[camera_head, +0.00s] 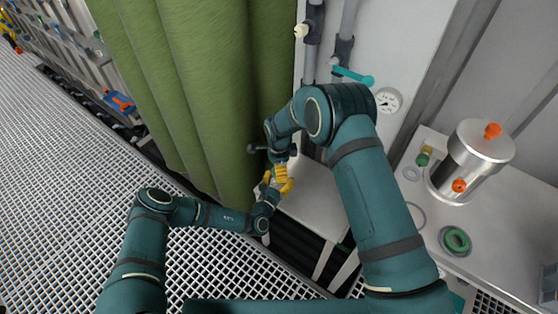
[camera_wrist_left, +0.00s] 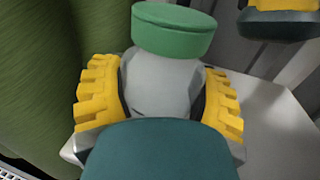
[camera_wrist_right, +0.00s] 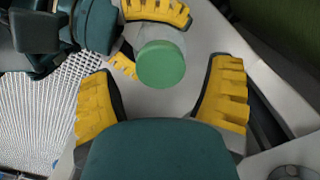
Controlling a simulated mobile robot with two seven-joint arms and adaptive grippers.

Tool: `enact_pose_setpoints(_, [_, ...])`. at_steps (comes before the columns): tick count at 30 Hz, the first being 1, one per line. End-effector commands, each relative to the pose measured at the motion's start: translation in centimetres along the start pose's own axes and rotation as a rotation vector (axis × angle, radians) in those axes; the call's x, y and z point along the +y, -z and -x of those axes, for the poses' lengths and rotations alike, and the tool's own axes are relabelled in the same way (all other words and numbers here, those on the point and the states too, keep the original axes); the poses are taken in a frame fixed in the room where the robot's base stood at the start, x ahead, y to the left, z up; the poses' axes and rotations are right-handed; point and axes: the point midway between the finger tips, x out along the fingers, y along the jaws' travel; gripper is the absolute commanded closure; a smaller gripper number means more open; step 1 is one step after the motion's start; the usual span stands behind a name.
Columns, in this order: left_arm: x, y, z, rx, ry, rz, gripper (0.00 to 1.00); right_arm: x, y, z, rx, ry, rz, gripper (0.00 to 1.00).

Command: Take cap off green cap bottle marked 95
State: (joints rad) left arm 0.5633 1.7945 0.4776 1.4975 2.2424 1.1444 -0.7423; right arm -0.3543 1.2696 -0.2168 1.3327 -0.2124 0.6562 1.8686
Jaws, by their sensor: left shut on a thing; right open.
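The bottle (camera_wrist_left: 160,85) has a whitish, see-through body and a round green cap (camera_wrist_left: 174,30). My left gripper (camera_wrist_left: 160,95) is shut around the body, with the cap free above its fingers. My right gripper (camera_wrist_right: 160,100) is open. In the right wrist view the green cap (camera_wrist_right: 160,64) shows between and beyond its yellow fingers, apart from them. In the head view both grippers meet near the curtain's edge, my left one (camera_head: 268,190) below my right one (camera_head: 282,178), and the bottle is hard to make out. No marking 95 is readable.
A green curtain (camera_head: 200,90) hangs close beside the grippers. A white bench (camera_head: 312,200) lies beneath them. At right, a worktop (camera_head: 490,220) holds a steel vessel (camera_head: 478,160) with orange caps and a green ring (camera_head: 455,240). Pipes and a gauge (camera_head: 388,100) are on the wall.

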Motion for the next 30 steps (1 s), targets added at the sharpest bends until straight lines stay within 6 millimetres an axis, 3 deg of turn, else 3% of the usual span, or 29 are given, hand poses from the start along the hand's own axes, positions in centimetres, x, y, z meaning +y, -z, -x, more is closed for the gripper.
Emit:
enact_pose_setpoints(6, [0.0,0.0,0.0,0.000,0.000,0.000,1.00,0.0,0.1,-1.7,0.000,0.000,0.000,0.21])
enact_pose_setpoints(15, [0.0,0.0,0.0,0.000,0.000,0.000,1.00,0.0,0.0,-1.9,0.000,0.001,0.000,0.21])
enact_pose_setpoints(17, [0.0,0.0,0.0,0.000,0.000,0.000,1.00,0.0,0.0,-1.9,0.000,0.001,0.000,0.38])
enact_pose_setpoints(21, [0.0,0.0,0.0,0.000,0.000,0.000,1.00,0.0,0.0,-1.8,0.000,0.001,0.000,0.87])
enact_pose_setpoints(22, [0.0,0.0,0.0,0.000,0.000,0.000,1.00,0.0,0.0,-1.8,0.000,0.001,0.000,0.93])
enact_pose_setpoints(30, [0.0,0.0,0.0,0.000,0.000,0.000,1.00,0.0,0.0,-1.8,-0.001,0.000,0.056,0.94])
